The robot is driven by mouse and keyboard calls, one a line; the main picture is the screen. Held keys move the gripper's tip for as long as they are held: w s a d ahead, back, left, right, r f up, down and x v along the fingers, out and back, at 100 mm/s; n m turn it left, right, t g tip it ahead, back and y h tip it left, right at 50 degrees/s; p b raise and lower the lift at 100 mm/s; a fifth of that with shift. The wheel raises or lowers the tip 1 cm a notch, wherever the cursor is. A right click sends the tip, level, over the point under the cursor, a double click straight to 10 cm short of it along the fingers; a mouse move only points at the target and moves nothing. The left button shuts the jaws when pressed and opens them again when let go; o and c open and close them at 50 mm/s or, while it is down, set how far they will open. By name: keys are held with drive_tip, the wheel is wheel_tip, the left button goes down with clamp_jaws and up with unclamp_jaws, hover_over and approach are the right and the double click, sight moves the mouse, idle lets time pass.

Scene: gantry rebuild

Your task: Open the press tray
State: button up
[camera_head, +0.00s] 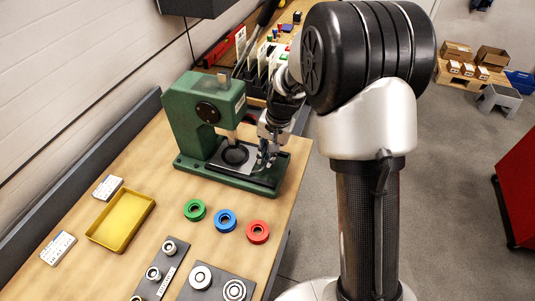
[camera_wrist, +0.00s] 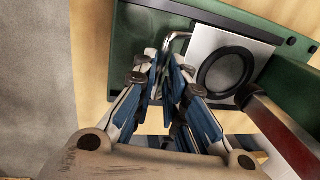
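The green press (camera_head: 190,110) stands on the wooden bench. Its press tray, a light plate (camera_head: 215,160) with a black ring, lies at the press base under the ram. In the wrist view the tray plate (camera_wrist: 207,42) shows with the black ring, and a bent metal handle (camera_wrist: 180,36) stands at its left edge. My gripper (camera_head: 264,160) is low at the tray's right side. In the wrist view my gripper (camera_wrist: 165,62) has its fingertips close on both sides of the handle's end. Whether they touch the handle is not clear.
Green (camera_head: 194,210), blue (camera_head: 225,221) and red (camera_head: 258,232) rings lie in front of the press. A yellow tray (camera_head: 121,220) is at the left. Grey plates with metal parts (camera_head: 218,284) are nearest. A rack (camera_head: 262,70) stands behind the press.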

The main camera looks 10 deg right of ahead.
clamp_jaws()
idle(0.4)
drive_tip(key=s+d, duration=0.6)
drive_tip(key=d, duration=0.3)
drive_tip(key=shift+s+f, duration=0.15)
drive_tip(key=shift+s, duration=0.05)
drive_tip(key=shift+c, duration=0.6)
unclamp_jaws()
drive_tip(key=o, duration=0.6)
drive_tip(key=shift+w, duration=0.1)
drive_tip(key=shift+a, duration=0.1)
